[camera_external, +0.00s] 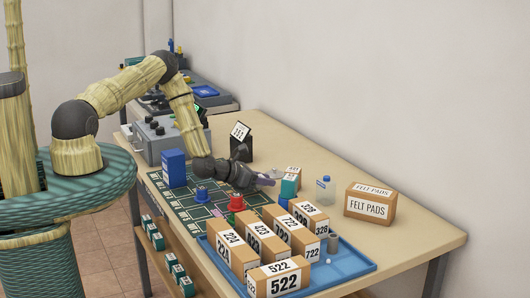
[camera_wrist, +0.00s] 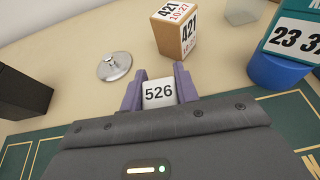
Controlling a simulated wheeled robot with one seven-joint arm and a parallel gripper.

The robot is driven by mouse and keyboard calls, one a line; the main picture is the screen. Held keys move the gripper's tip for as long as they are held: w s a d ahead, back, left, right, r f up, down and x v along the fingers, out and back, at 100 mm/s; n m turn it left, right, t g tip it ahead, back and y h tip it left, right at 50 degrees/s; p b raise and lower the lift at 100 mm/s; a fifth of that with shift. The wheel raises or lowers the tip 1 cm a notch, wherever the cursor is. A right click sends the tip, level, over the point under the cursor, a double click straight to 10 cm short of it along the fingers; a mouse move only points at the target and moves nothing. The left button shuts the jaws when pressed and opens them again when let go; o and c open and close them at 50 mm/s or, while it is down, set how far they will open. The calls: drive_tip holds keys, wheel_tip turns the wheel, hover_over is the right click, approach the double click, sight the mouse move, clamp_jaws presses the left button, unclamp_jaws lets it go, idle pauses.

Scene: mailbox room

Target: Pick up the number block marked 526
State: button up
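The number block marked 526 (camera_wrist: 158,93) is a small white block with black digits. In the wrist view it sits between the two purple fingertips of my gripper (camera_wrist: 158,90). The fingers touch it on both sides with no gap showing. In the outside view my gripper (camera_external: 264,181) is low over the table, just past the far edge of the green mat. The block cannot be made out there, as the gripper hides it. Whether the block is lifted or rests on the table is not clear.
A small 421 box (camera_wrist: 176,30) stands just beyond the fingers, with a metal dome (camera_wrist: 114,66) to the left. A blue cylinder (camera_wrist: 276,70) is at right. Numbered boxes in a blue tray (camera_external: 352,268) and a felt pads box (camera_external: 369,206) stand nearer the camera.

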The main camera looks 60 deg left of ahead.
drive_tip(key=shift+c, duration=1.3)
drive_tip(key=shift+r, duration=0.15)
wheel_tip(320, 180, up, 10)
drive_tip(key=shift+f+b, duration=0.15)
drive_tip(key=shift+b, duration=1)
